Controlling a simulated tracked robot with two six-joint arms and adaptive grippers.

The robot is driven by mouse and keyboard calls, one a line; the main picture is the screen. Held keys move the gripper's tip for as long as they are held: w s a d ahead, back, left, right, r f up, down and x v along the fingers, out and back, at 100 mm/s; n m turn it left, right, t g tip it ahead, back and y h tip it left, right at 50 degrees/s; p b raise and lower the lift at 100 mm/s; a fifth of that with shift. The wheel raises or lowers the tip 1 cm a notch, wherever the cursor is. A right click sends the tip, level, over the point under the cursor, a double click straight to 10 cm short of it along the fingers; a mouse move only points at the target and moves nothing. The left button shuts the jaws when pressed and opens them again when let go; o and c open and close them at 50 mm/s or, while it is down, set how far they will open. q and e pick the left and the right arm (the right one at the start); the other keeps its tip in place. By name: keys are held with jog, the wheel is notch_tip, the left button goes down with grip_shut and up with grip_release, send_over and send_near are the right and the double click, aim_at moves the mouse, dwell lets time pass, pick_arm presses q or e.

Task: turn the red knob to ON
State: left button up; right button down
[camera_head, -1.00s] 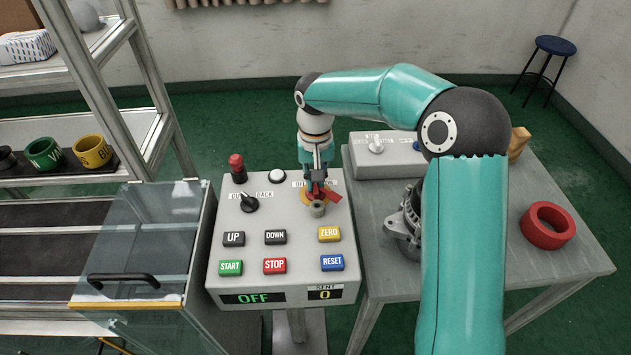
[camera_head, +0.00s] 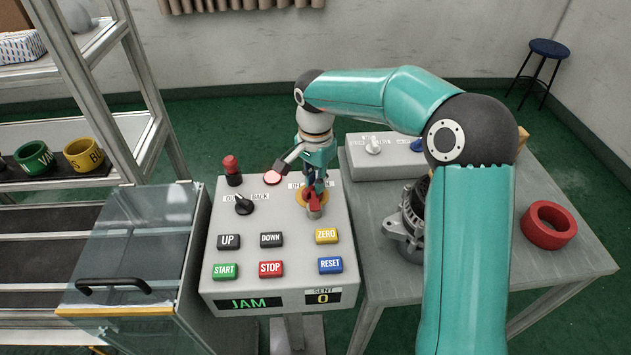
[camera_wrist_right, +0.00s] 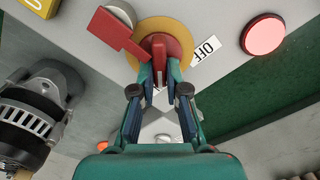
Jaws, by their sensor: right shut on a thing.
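The red knob (camera_head: 314,201) sits on a yellow disc at the upper right of the grey control box (camera_head: 215,283). My right gripper (camera_head: 314,183) reaches down onto it from behind. In the right wrist view, the gripper's two fingers (camera_wrist_right: 160,72) are shut on the upright grip of the red knob (camera_wrist_right: 157,43). The knob's flat red arm points to the upper left there, away from the OFF label (camera_wrist_right: 205,48) and towards a grey round part (camera_wrist_right: 122,14). The ON label is largely hidden by my gripper. The box's display (camera_head: 249,304) reads JAM. My left gripper is out of view.
A round lamp (camera_head: 272,178) glows red beside my right wrist. A black selector (camera_head: 244,205) and several coloured buttons share the panel. An alternator (camera_head: 404,222) and a red ring (camera_head: 548,225) stand on the table at right. A glass guard (camera_head: 125,250) is at left.

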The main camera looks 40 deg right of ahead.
jog(key=shift+d+r+m, duration=0.1)
jog(key=shift+d+m, duration=0.05)
jog(key=shift+m, duration=0.15)
jog(key=c, duration=1.2)
grip_release()
jog(key=shift+s, duration=0.1)
jog(key=shift+r, duration=5.9)
